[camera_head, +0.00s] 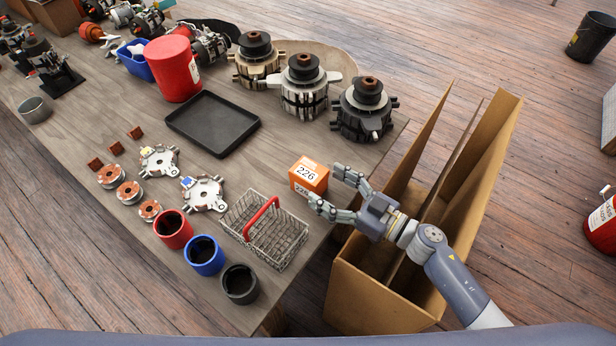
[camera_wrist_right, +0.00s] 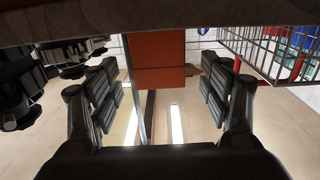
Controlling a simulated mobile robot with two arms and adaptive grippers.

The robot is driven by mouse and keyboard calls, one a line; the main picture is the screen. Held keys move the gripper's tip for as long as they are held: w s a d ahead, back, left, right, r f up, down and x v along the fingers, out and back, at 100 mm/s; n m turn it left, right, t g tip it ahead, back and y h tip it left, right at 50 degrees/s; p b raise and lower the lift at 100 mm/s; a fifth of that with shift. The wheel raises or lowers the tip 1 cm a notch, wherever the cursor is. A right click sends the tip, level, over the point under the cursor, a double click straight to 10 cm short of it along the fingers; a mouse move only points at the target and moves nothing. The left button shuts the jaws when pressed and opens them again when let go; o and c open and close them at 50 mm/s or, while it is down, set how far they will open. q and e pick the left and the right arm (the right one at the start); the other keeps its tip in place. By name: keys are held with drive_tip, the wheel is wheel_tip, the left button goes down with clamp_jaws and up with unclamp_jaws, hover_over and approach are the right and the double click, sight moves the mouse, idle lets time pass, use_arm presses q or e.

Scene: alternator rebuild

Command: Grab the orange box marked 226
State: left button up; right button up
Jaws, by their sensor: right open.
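The orange box (camera_head: 308,177) stands on the right edge of the wooden table, with a white label reading 226. My right gripper (camera_head: 334,189) is open, with its two fingers pointing left at the box from its right side. In the right wrist view the orange box (camera_wrist_right: 160,68) lies ahead, between the spread fingers of the right gripper (camera_wrist_right: 160,100), and nothing shows clamped in them. My left gripper does not show in either view.
A wire basket (camera_head: 268,232) with a red handle stands just left of the box. Alternators (camera_head: 364,110) stand behind it along the table (camera_head: 250,168). A tall open cardboard box (camera_head: 385,296) is on the floor below my right arm. A black tray (camera_head: 212,122) lies farther left.

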sight(309, 175)
drive_tip(key=x, duration=0.6)
drive_tip(key=shift+w+p, duration=0.1)
drive_tip(key=shift+p, duration=0.2)
drive_tip(key=c, duration=1.2)
